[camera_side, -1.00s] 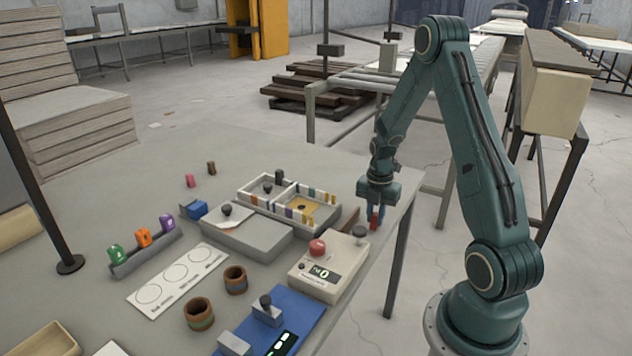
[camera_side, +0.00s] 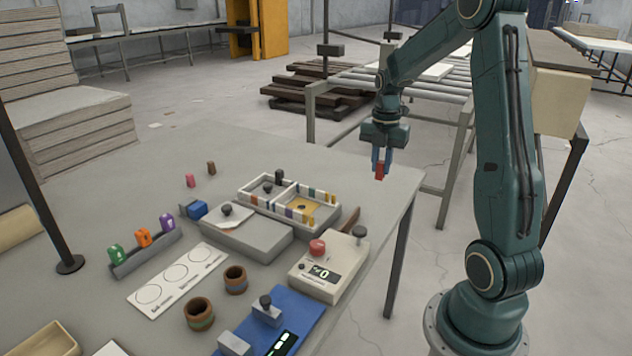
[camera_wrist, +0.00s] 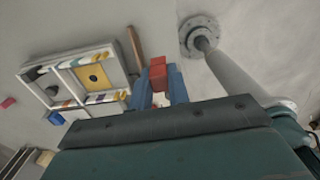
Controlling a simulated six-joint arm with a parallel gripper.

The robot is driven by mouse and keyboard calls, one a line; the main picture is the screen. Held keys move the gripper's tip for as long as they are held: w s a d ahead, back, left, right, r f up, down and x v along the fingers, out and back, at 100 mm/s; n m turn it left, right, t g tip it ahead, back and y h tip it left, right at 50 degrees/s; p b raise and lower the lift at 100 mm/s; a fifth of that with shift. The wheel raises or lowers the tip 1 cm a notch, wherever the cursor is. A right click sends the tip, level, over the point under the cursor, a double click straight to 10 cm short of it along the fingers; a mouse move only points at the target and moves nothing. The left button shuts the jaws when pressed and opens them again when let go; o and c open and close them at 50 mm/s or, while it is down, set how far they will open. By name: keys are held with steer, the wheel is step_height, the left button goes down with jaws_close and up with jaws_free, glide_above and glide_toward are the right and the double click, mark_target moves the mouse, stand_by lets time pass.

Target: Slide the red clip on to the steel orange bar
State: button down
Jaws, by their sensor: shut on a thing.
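My gripper (camera_side: 381,162) has blue fingers shut on the red clip (camera_side: 380,172), holding it above the far right part of the table. The clip also shows between the fingertips in the wrist view (camera_wrist: 158,75). The white divided tray (camera_side: 243,193) is to the left of the gripper, apart from it. Its walls carry small coloured bands, some orange or yellow, and it also shows in the wrist view (camera_wrist: 27,76). I cannot tell which part is the steel orange bar.
A beige box with a red button (camera_side: 318,247) stands near the table's right edge. A brown-handled tool (camera_side: 350,217) lies beside the tray. A grey block (camera_side: 262,241), two brown cups (camera_side: 236,279) and a rack of coloured tags (camera_side: 143,252) occupy the front. The table's far right is clear.

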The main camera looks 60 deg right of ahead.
steer(key=shift+r, duration=1.9)
steer(key=shift+w, duration=0.15)
steer(key=w, duration=0.8)
glide_above(254, 196)
steer(key=shift+m, duration=0.3)
step_height(254, 196, down, 6)
steer(key=shift+d+r, duration=0.1)
steer(key=shift+r, duration=0.05)
steer(key=shift+f, duration=0.25)
steer(key=shift+f, duration=2.65)
steer(key=shift+f, duration=1.55)
